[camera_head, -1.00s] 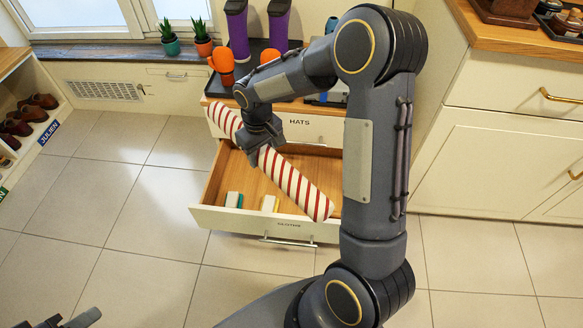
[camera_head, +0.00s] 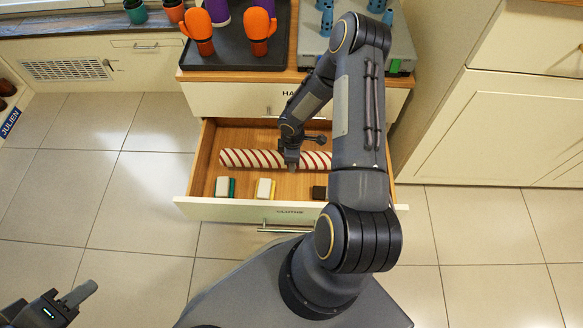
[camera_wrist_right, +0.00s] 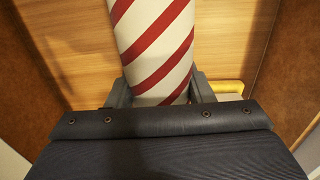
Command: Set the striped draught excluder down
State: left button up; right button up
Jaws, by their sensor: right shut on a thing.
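The striped draught excluder (camera_head: 250,159), a white roll with red diagonal stripes, lies level across the open drawer (camera_head: 207,160), inside its walls. I cannot tell whether it touches the drawer floor. My right gripper (camera_head: 291,166) is shut on it near its middle, from above. In the right wrist view the striped roll (camera_wrist_right: 155,45) sits between the two fingers (camera_wrist_right: 160,90) over the wooden floor. My forearm hides its right end in the head view. My left gripper (camera_head: 72,298) is at the bottom left, away from the drawer; its finger gap is unclear.
Small blocks, white (camera_head: 222,187), another white (camera_head: 265,188) and dark (camera_head: 319,192), stand along the drawer's front. Above, the cabinet top holds a black tray (camera_head: 228,55) with orange gloves (camera_head: 198,30) and a grey box (camera_head: 385,50). Floor tiles on the left are clear.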

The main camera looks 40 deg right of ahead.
jog(key=shift+f+b, duration=0.9)
jog(key=shift+f, duration=1.6)
jog(key=shift+f, duration=0.15)
jog(key=o, duration=1.4)
